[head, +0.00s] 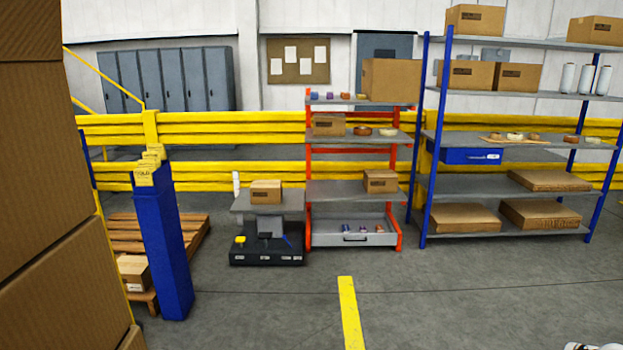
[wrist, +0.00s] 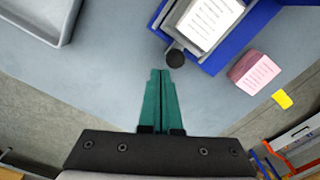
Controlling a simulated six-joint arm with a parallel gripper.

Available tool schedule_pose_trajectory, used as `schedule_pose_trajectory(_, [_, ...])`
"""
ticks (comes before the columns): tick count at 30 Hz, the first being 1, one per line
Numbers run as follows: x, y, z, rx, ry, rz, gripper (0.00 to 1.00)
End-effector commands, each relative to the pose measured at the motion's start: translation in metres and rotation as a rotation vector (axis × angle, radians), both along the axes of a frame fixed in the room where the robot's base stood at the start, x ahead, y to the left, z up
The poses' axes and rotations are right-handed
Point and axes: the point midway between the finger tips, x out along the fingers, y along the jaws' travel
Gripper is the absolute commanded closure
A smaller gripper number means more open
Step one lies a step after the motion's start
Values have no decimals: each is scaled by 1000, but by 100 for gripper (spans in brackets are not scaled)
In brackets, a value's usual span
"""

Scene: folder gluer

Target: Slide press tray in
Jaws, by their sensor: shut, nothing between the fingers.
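My gripper (wrist: 160,73) shows in the wrist view with its green fingers shut and nothing between them. A blue tray (wrist: 211,67), which looks like the press tray, lies at the top of the wrist view and is cut off by the frame edge. A white printed stack (wrist: 209,22) sits in it. A round black knob (wrist: 175,58) is at the tray's near corner, just beyond and slightly right of my fingertips. I cannot tell whether the fingertips touch the knob. The head view shows neither my gripper nor this tray.
In the head view, shelves (head: 360,188), a small cart (head: 267,256) and a blue post (head: 165,245) stand around open floor. Cartons (head: 60,200) fill the left edge.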

Motion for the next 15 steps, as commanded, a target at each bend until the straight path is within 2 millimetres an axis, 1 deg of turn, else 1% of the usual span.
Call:
schedule_pose_trajectory(7, [0,2,0,0,0,1,100])
schedule_pose_trajectory(15, [0,16,0,0,0,2,100])
